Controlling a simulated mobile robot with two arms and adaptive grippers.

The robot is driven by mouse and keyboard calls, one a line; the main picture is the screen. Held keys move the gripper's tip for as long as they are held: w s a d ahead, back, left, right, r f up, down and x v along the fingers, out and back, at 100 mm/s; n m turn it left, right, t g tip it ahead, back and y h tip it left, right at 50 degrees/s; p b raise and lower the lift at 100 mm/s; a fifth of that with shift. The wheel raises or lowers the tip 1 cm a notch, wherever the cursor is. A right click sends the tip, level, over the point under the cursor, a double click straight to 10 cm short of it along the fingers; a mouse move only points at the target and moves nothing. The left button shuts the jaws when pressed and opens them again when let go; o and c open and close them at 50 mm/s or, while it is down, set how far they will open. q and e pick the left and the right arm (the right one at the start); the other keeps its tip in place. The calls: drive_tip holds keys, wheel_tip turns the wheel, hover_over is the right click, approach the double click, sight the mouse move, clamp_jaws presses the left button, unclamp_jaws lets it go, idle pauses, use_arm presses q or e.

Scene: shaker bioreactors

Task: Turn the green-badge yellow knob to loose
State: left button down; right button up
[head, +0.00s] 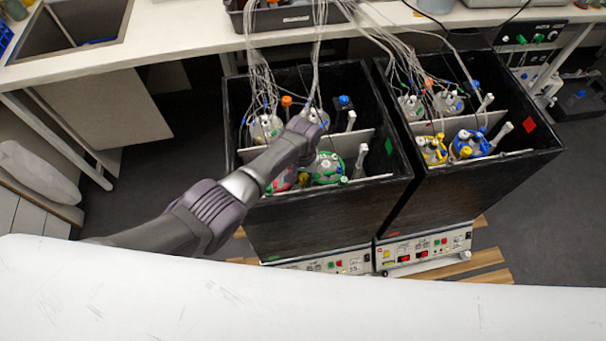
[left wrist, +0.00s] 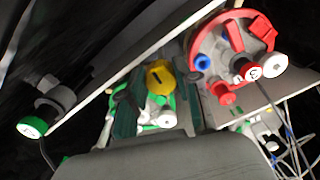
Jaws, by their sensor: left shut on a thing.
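The yellow knob (left wrist: 160,75) shows in the left wrist view, on a vessel with green parts. My left gripper (left wrist: 154,104) has its two dark fingers on either side of the knob and is shut on it. A white-capped port (left wrist: 165,118) sits just below the knob. In the head view my left arm reaches into the left black box (head: 320,220), which bears a green badge (head: 388,146). The arm's end hides the knob there. A green-ringed vessel (head: 329,168) stands beside it. My right gripper is not in view.
A red-lidded vessel (left wrist: 235,40) sits close to the right in the left wrist view. The right black box (head: 490,185) has a red badge (head: 529,125) and holds several vessels. Thin tubes (head: 318,60) hang down from the counter (head: 180,42) into both boxes.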

use_arm(q)
drive_tip(key=shift+n, duration=0.6)
drive_tip(key=c, duration=0.8)
unclamp_jaws()
drive_tip(key=shift+r, duration=0.1)
wheel_tip(320, 180, up, 12)
drive_tip(key=shift+s, duration=0.1)
idle(0.3)
